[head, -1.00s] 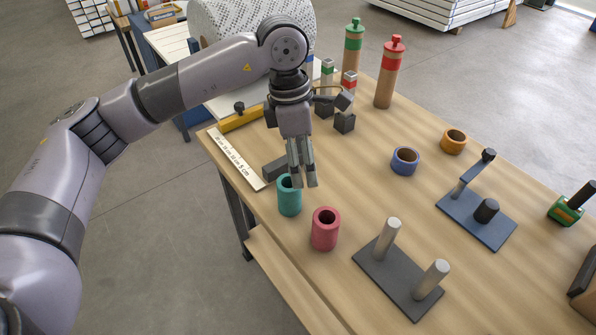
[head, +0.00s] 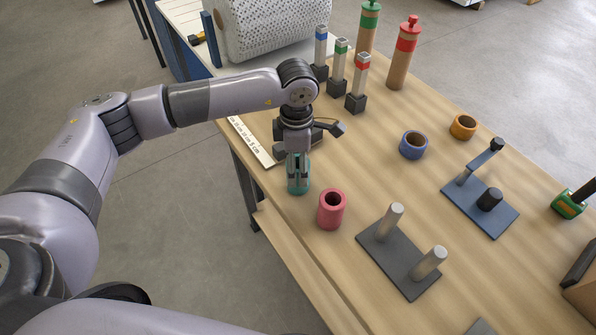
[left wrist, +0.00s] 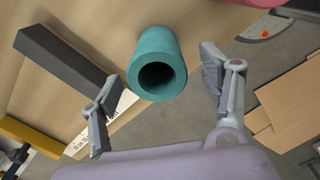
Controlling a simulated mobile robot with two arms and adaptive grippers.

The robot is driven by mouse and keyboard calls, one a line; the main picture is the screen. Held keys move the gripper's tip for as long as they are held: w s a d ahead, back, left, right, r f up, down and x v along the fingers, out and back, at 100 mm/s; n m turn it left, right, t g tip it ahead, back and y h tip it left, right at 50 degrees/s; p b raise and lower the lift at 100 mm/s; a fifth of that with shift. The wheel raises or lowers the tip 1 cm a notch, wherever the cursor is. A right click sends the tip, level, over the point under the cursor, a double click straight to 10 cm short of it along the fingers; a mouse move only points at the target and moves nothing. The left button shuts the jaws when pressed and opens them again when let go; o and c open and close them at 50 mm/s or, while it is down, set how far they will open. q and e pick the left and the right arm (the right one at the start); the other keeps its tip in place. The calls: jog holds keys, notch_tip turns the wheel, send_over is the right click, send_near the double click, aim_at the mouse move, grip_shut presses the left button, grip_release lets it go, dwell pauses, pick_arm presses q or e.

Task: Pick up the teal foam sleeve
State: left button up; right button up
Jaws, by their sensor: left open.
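The teal foam sleeve (head: 298,189) stands upright near the table's left edge, partly hidden by my left gripper. My left gripper (head: 298,167) points down over it, its fingers overlapping the sleeve's upper part in the head view. In the left wrist view, the sleeve (left wrist: 160,52) shows its round open end between the two spread fingers. Gaps show on both sides of it in that view, and it is not clasped. My right gripper is not in view.
A pink sleeve (head: 331,210) stands close by to the right. A grey plate with two pegs (head: 395,262) lies beyond it. A ruler (head: 250,141) lies along the edge. A dark bar (left wrist: 68,62) lies beside the sleeve. Blue (head: 413,146) and orange (head: 462,127) rings stand farther right.

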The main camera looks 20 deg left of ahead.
pick_arm(q)
notch_tip(320, 180, down, 4)
jog(key=shift+w+f+p, duration=0.15)
jog(key=shift+f+p, duration=0.1)
jog(key=shift+p, duration=0.8)
jog(key=shift+f, duration=0.3)
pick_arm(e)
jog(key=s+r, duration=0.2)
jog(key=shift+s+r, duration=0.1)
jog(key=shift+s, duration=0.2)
pick_arm(q)
jog(key=shift+c, duration=0.2)
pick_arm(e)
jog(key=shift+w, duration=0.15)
pick_arm(q)
jog(key=c, duration=0.9)
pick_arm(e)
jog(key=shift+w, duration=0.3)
pick_arm(q)
jog(key=shift+r, duration=0.1)
